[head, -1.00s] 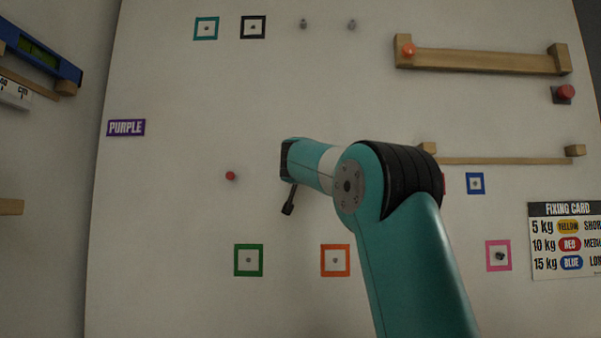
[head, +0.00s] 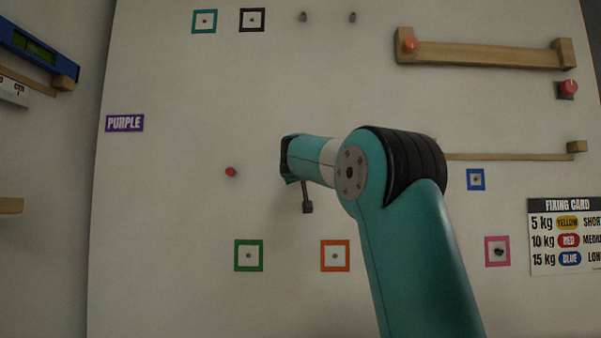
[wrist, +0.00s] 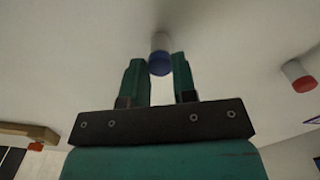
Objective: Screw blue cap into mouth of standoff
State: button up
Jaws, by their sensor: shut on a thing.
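In the wrist view my gripper (wrist: 160,72) has its two teal fingers shut on a blue cap (wrist: 159,64). The cap lines up with the end of a pale grey standoff (wrist: 160,41) that stands out from the wall. They look in line and close to touching; how deep the cap sits in the mouth I cannot tell. In the head view my arm faces the wall, and its wrist hides the fingers, the blue cap and this standoff.
A red-capped standoff (wrist: 300,76) stands to the right in the wrist view; a red cap (head: 231,172) shows left of my wrist in the head view. Green (head: 248,256) and orange (head: 335,256) framed squares lie below. A wooden rail (head: 485,52) juts out upper right.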

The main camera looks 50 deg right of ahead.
jog(key=shift+m+b, duration=0.9)
jog(key=shift+m, duration=1.7)
jog(key=m+b, duration=0.1)
jog(key=m, duration=0.4)
jog(key=shift+w+b, duration=0.1)
jog(key=shift+b, duration=0.25)
jog(key=m+b, duration=0.1)
jog(key=m, duration=0.4)
jog(key=shift+b, duration=0.3)
